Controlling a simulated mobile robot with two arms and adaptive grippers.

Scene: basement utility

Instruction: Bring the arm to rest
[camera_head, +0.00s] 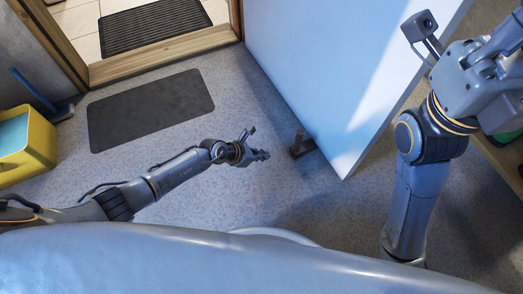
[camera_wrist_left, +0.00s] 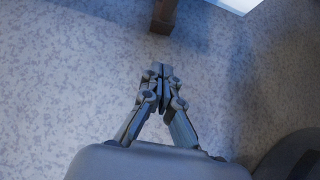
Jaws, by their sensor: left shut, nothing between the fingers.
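My left arm comes in from the left in the head view and is stretched out low over the floor. Its gripper (camera_head: 262,154) is near the middle of that view, a little left of a brown doorstop (camera_head: 301,144) and apart from it. In the left wrist view the fingers of the left gripper (camera_wrist_left: 162,72) are together, with nothing between them and speckled floor beneath. My right arm rises at the right of the head view, bent upward. Its gripper (camera_head: 430,40) is near the top right, and its finger state is unclear.
A white door (camera_head: 310,70) stands open behind the doorstop, which also shows in the left wrist view (camera_wrist_left: 164,15). A dark mat (camera_head: 150,108) lies before the doorway, with another mat (camera_head: 150,25) beyond it. A yellow bucket (camera_head: 38,145) stands at the left.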

